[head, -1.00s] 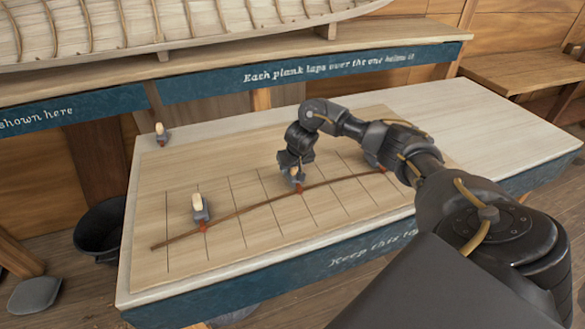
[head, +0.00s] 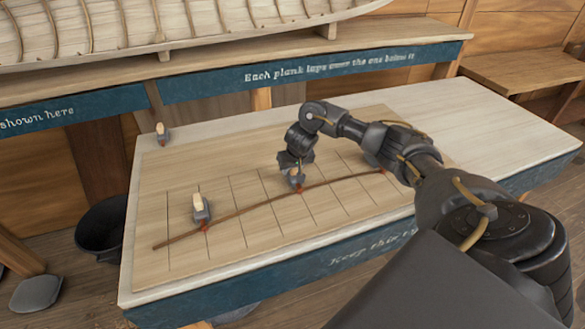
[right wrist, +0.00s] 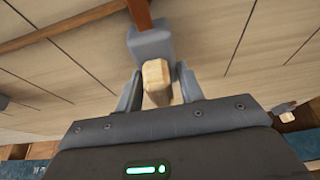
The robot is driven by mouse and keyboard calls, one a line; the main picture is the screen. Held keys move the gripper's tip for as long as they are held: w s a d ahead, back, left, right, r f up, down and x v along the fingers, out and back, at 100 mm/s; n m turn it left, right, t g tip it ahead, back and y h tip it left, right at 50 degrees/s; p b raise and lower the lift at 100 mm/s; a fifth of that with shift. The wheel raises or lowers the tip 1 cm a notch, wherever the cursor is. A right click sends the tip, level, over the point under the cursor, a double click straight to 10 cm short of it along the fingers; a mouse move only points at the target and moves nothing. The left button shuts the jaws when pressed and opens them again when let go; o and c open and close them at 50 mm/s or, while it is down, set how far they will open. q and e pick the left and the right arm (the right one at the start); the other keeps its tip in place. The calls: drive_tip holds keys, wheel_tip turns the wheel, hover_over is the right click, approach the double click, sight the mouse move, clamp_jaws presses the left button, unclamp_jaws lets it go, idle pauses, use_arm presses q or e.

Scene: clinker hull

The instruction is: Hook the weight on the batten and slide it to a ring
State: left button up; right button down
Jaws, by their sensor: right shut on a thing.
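My right gripper (head: 297,167) is shut on a grey weight (head: 296,181) at the middle of the batten (head: 240,211). In the right wrist view, its fingers are either side of the weight's pale wooden grip (right wrist: 156,80). The weight's red-brown hook (right wrist: 140,14) reaches the batten (right wrist: 70,28); I cannot tell if it is hooked over. A red mark shows there in the head view. Another weight (head: 201,210) stands at the batten's left part, with red at its nose. A third weight (head: 381,161), partly hidden by my arm, is near the right end. My left gripper is out of view.
The batten curves across a gridded board (head: 165,192) on a pale table (head: 490,115). A spare weight (head: 162,133) stands at the table's back left corner. A boat hull (head: 110,30) rests on a shelf behind. The table's right side is clear.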

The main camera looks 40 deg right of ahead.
drive_tip(key=shift+r, duration=0.1)
drive_tip(key=c, duration=0.8)
unclamp_jaws()
drive_tip(key=shift+s, duration=0.1)
drive_tip(key=p+v, duration=0.3)
drive_tip(key=v, duration=0.7)
drive_tip(key=shift+s+a+r+p, duration=0.1)
drive_tip(key=shift+r+p, duration=0.2)
drive_tip(key=shift+r, duration=0.05)
